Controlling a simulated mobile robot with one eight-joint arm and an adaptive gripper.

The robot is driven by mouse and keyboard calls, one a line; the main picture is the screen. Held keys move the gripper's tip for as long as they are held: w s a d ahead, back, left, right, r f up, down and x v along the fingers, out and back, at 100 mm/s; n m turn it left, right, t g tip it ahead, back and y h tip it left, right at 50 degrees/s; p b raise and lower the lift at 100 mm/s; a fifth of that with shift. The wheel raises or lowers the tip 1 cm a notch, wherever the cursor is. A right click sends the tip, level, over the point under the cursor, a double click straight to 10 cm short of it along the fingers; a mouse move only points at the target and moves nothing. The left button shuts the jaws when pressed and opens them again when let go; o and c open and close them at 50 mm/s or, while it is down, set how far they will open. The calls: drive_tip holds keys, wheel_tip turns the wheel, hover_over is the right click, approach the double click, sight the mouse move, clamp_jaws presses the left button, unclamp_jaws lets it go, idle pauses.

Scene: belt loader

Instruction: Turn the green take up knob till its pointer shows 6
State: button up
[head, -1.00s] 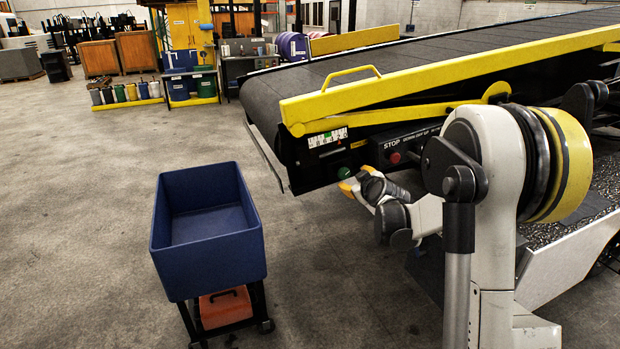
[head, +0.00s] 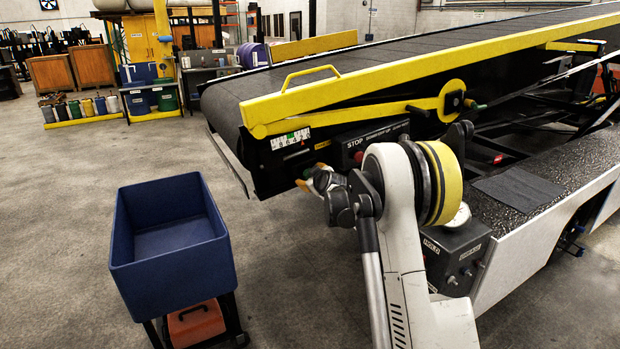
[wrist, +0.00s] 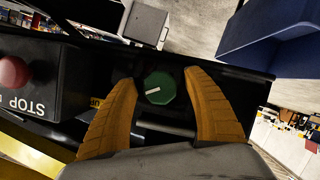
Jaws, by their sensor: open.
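In the head view my gripper (head: 310,177) is at the loader's front end, below the white scale plate (head: 290,140), and largely hides the knob. The plate has a green patch; its marks are too small to read.
A red STOP button (wrist: 13,72) sits on a black box beside the left finger in the wrist view. The belt loader's yellow rail (head: 400,86) runs above. A blue bin (head: 172,240) on a cart stands left of the arm, with open floor around it.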

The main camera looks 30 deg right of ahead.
drive_tip(key=c, duration=1.1)
drive_tip(key=shift+c, duration=0.2)
